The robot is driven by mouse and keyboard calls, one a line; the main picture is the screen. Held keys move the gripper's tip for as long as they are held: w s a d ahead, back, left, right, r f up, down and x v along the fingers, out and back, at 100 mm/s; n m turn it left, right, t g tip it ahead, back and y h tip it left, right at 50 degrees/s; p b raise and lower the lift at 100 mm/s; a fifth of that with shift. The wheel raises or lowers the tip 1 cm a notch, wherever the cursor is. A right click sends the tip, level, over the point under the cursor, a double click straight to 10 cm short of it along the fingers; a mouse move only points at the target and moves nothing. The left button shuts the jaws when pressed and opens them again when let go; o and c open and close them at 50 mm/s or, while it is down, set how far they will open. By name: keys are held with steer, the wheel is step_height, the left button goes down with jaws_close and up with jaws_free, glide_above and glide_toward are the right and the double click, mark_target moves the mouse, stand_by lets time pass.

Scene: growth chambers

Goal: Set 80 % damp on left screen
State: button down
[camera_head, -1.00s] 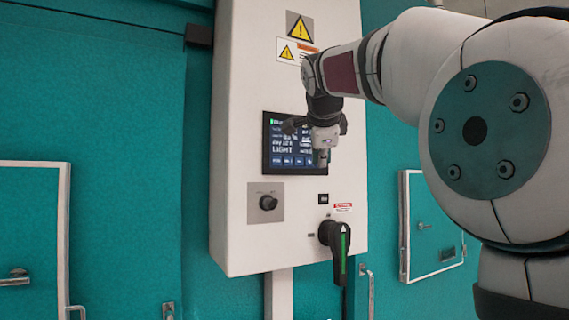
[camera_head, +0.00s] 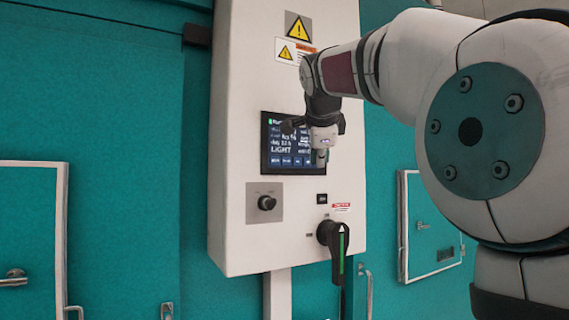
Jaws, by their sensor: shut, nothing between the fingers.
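A dark screen (camera_head: 280,146) with white text, the word LIGHT and a row of blue buttons along its bottom is set in a white control cabinet (camera_head: 231,100). It is the only screen in view, and its smaller text is too blurred to read. My gripper (camera_head: 321,160) is shut and empty, pointing down in front of the screen's right edge. It covers part of the right side of the screen. Whether the fingertips touch the glass cannot be told.
Below the screen are a black round knob (camera_head: 267,203), a small black switch (camera_head: 322,198) and a black rotary handle (camera_head: 334,239) with a green stripe. Warning labels (camera_head: 298,26) sit above. Teal doors (camera_head: 90,120) flank the cabinet. My arm fills the right side.

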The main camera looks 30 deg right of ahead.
steer(key=shift+w, duration=0.4)
steer(key=shift+w, duration=0.3)
stand_by(0.6)
steer(key=shift+s, duration=0.2)
steer(key=shift+s+b, duration=0.45)
steer(key=shift+s, duration=0.1)
steer(key=shift+s, duration=0.1)
steer(key=shift+s+b, duration=0.65)
steer(key=shift+s, duration=1.75)
